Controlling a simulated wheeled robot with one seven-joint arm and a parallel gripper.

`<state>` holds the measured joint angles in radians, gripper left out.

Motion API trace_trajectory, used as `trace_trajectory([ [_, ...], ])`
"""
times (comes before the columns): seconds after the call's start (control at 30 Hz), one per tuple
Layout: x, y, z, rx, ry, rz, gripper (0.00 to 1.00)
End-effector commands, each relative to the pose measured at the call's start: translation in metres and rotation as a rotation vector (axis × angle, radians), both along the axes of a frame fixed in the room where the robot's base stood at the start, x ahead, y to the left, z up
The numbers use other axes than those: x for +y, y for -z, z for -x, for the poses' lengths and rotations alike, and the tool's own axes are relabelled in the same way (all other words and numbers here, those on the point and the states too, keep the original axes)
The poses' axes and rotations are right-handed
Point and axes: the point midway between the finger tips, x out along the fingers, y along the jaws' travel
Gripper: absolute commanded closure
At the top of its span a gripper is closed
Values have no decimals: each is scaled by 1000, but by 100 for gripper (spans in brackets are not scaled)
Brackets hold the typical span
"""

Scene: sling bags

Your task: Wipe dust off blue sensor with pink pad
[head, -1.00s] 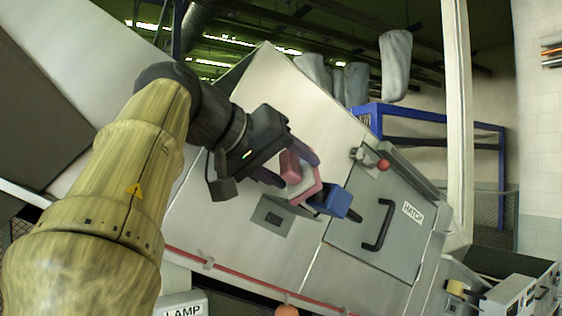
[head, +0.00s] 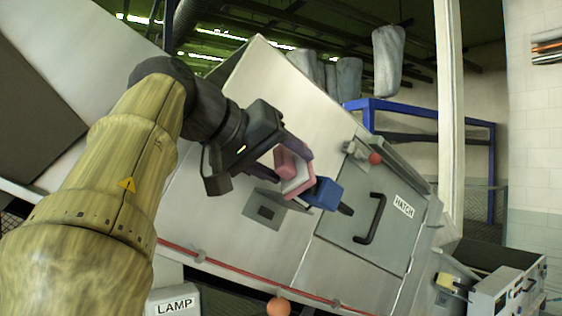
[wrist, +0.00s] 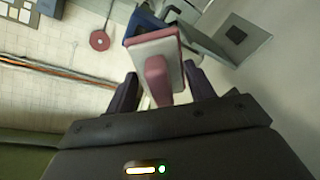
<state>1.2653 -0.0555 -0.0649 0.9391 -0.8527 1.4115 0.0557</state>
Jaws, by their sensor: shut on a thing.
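The pink pad (head: 297,189) is a flat block with a pale layer and a pink handle (head: 285,162). My gripper (head: 284,165) is shut on that handle, and the handle shows between the two dark fingers in the wrist view (wrist: 156,80). The blue sensor (head: 325,193) is a small blue box with a dark end, just right of the pad in the head view. In the wrist view the blue sensor (wrist: 142,24) is partly hidden behind the pad. Pad and sensor look very close; I cannot tell if they touch. Dust is not discernible.
A sloped metal machine panel (head: 235,215) lies behind, with a hatch (head: 385,232) and black handle (head: 374,222). A red knob (head: 375,158) is above the hatch. A red rail (head: 240,268) runs along the lower edge. Grey bags (head: 388,62) hang behind.

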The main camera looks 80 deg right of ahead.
Motion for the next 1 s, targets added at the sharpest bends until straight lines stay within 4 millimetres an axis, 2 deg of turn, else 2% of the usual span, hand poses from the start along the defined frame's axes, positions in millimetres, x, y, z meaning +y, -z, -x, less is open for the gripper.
trace_trajectory([
  [1.0,-10,8,10,0,2,0,64],
])
